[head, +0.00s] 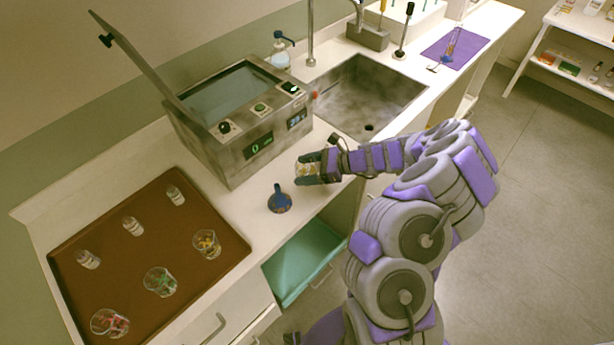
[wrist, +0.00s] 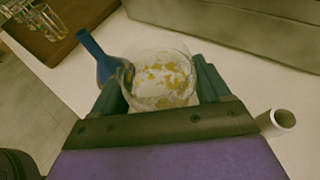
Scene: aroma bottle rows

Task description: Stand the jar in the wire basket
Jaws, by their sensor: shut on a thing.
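My gripper (head: 312,168) is shut on a clear glass jar (head: 302,170) with yellow-orange flakes in it, over the counter just right of the metal bath. In the wrist view the jar (wrist: 160,82) sits between the two fingers of my gripper (wrist: 158,92), its round mouth facing the camera. I cannot tell whether its base touches the counter. The metal bath (head: 258,145) has its lid raised and a grey opening (head: 232,90) on top. No wire basket can be made out clearly; the bath's inside is too dim to tell.
A brown tray (head: 165,255) at left holds several small bottles and glasses. A sink (head: 365,90) lies beyond the bath. A purple mat (head: 470,50) bears a small item.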

